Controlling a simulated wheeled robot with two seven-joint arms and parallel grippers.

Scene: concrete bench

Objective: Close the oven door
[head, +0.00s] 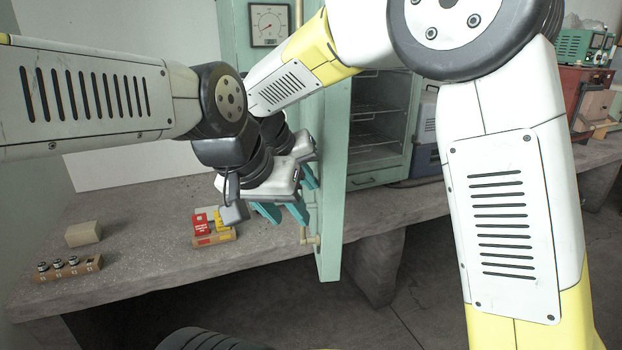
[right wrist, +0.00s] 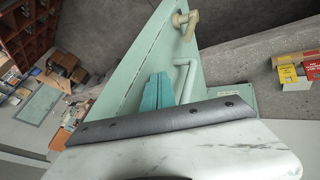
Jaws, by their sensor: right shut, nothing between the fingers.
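The pale green oven door (head: 336,190) stands open, seen nearly edge-on, jutting out past the bench edge. The oven chamber (head: 375,125) with wire racks shows to its right. A brass handle fitting (head: 310,240) is low on the door's left side; a tan fitting (right wrist: 187,25) shows in the right wrist view. My right gripper (head: 310,176) is shut and empty, left of the door on its handle side; its teal fingers also show in the right wrist view (right wrist: 157,92), near the door face. My left gripper (head: 282,212) is open and empty, just left of the door; contact is unclear.
A gauge (head: 270,24) is on the green panel behind my arms. On the concrete bench (head: 140,215) lie red and yellow boxes (head: 207,224), a beige block (head: 82,234) and a wooden holder (head: 68,269). Equipment stands right of the oven. Open floor lies in front.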

